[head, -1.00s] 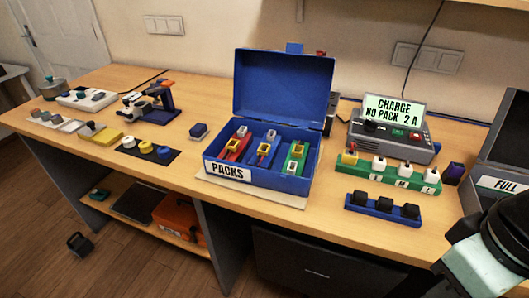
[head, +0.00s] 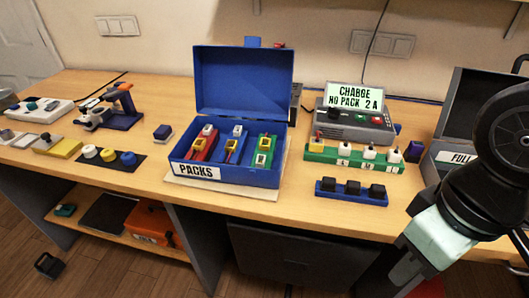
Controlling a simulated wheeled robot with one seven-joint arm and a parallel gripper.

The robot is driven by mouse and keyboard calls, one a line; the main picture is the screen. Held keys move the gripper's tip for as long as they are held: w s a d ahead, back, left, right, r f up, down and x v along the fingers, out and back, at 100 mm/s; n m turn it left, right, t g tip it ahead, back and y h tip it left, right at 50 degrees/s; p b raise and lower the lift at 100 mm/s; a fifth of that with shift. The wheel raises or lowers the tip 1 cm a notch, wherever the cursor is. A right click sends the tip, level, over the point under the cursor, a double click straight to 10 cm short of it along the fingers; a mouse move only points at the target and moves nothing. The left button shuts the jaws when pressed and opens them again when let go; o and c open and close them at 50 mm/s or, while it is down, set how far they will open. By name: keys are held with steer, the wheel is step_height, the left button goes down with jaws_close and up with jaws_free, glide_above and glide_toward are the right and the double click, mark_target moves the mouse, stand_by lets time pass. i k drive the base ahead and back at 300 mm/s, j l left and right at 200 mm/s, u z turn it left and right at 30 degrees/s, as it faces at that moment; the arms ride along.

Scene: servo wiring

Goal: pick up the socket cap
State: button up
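Three black caps (head: 352,187) sit in a row on a blue rack (head: 352,196) near the front of the bench, right of the middle; I cannot tell for sure which thing is the socket cap. White, blue and yellow round pieces (head: 107,155) lie on a dark mat at the left. My arm enters at the right and reaches down past the bench's front edge, right of the blue rack. Its fingers do not show, so I cannot see whether they hold anything.
An open blue box (head: 238,176) marked PACKS holds several coloured packs. Behind the blue rack are a green rack (head: 330,157) and a charger (head: 356,120) reading "CHARGE NO PACK 2 A". A dark open box (head: 456,120) marked FULL stands behind my arm. Bare bench lies around the blue rack.

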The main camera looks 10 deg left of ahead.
mark_target(327, 183)
steer(key=j+u, duration=0.1)
steer(key=j, duration=0.3)
steer(key=i+j+u, duration=0.15)
steer(key=j, duration=0.3)
steer(key=i+j+u, duration=0.1)
steer(key=j, duration=0.3)
steer(key=i+j+u, duration=0.1)
steer(key=j, duration=0.3)
